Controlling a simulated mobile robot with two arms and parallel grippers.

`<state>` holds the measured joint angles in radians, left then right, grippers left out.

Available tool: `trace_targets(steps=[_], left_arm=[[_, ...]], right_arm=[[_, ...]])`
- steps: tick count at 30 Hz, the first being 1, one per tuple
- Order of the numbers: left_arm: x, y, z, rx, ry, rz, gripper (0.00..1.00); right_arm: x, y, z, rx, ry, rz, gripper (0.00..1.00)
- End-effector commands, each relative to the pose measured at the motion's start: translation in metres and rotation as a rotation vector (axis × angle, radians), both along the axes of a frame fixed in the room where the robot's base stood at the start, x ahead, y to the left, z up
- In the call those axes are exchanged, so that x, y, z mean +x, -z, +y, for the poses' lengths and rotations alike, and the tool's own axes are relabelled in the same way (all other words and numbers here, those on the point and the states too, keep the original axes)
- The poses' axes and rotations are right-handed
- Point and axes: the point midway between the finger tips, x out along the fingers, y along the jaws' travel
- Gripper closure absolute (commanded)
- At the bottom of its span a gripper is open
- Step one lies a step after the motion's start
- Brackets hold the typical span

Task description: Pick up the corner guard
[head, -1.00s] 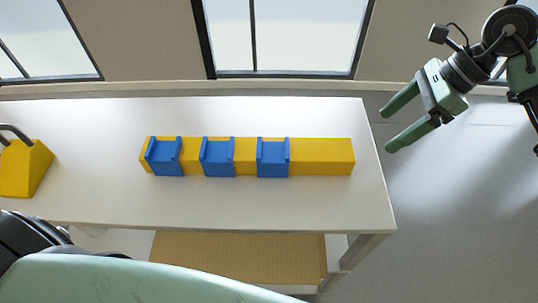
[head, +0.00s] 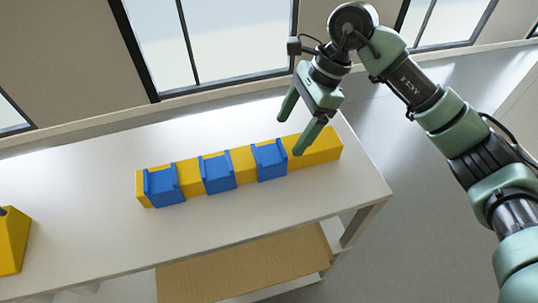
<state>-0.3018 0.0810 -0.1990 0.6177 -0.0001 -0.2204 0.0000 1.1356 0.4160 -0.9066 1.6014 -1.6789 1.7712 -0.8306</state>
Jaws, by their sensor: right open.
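Three blue corner guards sit in a row over a long yellow bar (head: 318,150) on the white table: a left one (head: 163,187), a middle one (head: 218,173) and a right one (head: 270,160). My right gripper (head: 290,128) is open and empty, with its fingers pointing down and left. In the picture its fingertips lie close to the right corner guard and the bar's right part; the height above them is hard to judge. My left gripper is not in view.
A yellow block (head: 12,242) stands at the table's left, cut by the picture's edge. The white table (head: 110,230) is bare in front of the bar. A tan lower shelf (head: 245,270) shows below it. Windows line the wall behind.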

Motion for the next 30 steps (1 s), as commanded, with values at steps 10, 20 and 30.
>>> trace_targets(steps=[10, 20, 30], left_arm=[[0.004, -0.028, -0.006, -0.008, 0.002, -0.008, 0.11], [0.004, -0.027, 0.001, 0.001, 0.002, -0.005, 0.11], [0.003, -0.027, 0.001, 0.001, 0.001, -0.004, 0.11]], right_arm=[[-0.006, 0.038, 0.011, 0.001, 0.000, 0.000, 0.20], [-0.006, 0.040, 0.011, 0.001, 0.000, 0.000, 0.48], [-0.006, 0.040, 0.011, 0.001, 0.000, -0.001, 0.86]])
